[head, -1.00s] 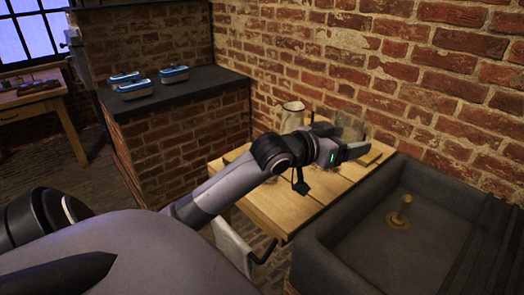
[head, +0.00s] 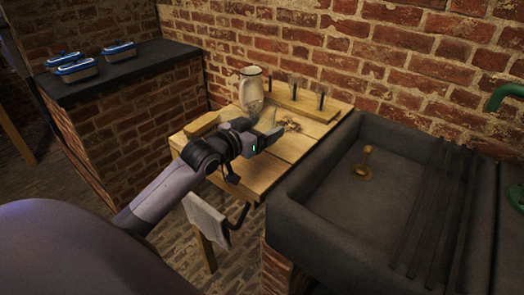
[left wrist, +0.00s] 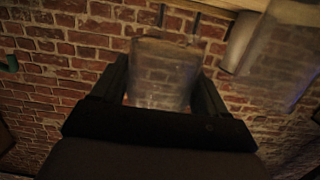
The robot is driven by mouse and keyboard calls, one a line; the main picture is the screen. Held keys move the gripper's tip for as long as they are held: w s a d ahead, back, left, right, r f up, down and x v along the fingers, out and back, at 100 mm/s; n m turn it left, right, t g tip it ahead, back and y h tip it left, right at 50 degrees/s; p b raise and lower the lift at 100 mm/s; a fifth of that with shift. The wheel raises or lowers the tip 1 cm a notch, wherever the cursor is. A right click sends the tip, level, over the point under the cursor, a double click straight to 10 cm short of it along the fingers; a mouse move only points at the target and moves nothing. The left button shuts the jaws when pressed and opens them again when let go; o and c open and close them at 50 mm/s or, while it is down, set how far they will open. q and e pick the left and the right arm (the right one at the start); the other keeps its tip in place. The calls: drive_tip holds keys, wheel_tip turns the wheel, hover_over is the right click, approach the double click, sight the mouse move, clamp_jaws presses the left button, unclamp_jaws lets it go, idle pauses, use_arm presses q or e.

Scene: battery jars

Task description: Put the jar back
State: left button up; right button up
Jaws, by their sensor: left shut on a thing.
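A clear glass jar (left wrist: 165,72) is between the two fingers of my left gripper (left wrist: 160,92) in the left wrist view, and the brick wall shows through it. In the head view my left gripper (head: 268,136) is above the small wooden table (head: 262,172), shut on the jar (head: 267,117), which is faint there. Whether the jar touches the table I cannot tell. A wooden rack (head: 313,105) with several dark upright pegs is at the table's back, against the wall, beyond the gripper. My right gripper is not in view.
A pale pitcher (head: 251,88) stands just behind the gripper. A wooden piece (head: 202,125) and a small brown heap (head: 292,125) lie on the table.

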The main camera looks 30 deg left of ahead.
use_arm(q)
drive_tip(key=shift+f+b, duration=0.3)
drive_tip(key=shift+f, duration=2.9)
drive_tip(key=shift+f, duration=0.15)
drive_tip(key=o, duration=1.3)
drive_tip(key=s+a+r, duration=0.1)
drive_tip(key=s+r, duration=0.1)
drive_tip(key=s, duration=0.9)
drive_tip(key=shift+s, duration=0.4)
